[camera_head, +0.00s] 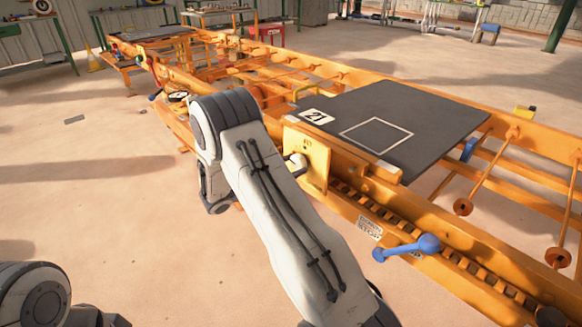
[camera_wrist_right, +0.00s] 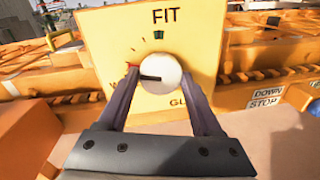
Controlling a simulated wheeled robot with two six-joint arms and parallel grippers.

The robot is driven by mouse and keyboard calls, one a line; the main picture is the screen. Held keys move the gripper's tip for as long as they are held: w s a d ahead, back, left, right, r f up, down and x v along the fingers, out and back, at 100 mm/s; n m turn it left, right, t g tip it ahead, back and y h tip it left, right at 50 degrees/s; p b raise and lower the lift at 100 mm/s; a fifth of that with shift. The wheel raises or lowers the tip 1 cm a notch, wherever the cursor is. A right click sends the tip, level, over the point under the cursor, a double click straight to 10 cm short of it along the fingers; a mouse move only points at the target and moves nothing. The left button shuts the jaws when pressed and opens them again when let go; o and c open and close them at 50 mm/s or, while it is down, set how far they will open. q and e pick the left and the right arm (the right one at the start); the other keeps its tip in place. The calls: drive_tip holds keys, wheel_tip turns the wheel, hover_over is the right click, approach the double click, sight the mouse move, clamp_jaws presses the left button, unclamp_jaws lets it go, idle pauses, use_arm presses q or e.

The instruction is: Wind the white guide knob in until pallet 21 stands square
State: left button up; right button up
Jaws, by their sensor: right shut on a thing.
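The white guide knob (camera_wrist_right: 163,77) sits on a yellow plate (camera_wrist_right: 108,45) lettered FIT at the top. Its dark pointer line points left, near a red mark; a green mark lies under FIT. My right gripper (camera_wrist_right: 161,98) is shut on the knob, one finger on each side, hiding part of the lower lettering. In the head view my right arm covers most of that gripper beside the yellow plate (camera_head: 316,160). Pallet 21 (camera_head: 425,115), a dark board with a white square outline and number label, lies on the orange frame; I cannot tell whether it stands square. My left gripper is out of view.
A blue-handled lever (camera_head: 407,247) sticks out from the front rail (camera_head: 455,245) right of the plate. The orange guide bar (camera_head: 345,148) runs along the pallet's near edge. Roller rods cross the frame at right. Open floor (camera_head: 90,190) lies at left.

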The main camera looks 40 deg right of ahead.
drive_tip(key=shift+m+b, duration=0.45)
drive_tip(key=shift+m, duration=1.35)
drive_tip(key=o, duration=1.4)
drive_tip(key=shift+c, duration=0.2)
drive_tip(key=a+p, duration=0.2)
drive_tip(key=a, duration=0.8)
drive_tip(key=shift+a+r, duration=0.3)
drive_tip(key=shift+r, duration=0.05)
drive_tip(key=shift+s, duration=0.15)
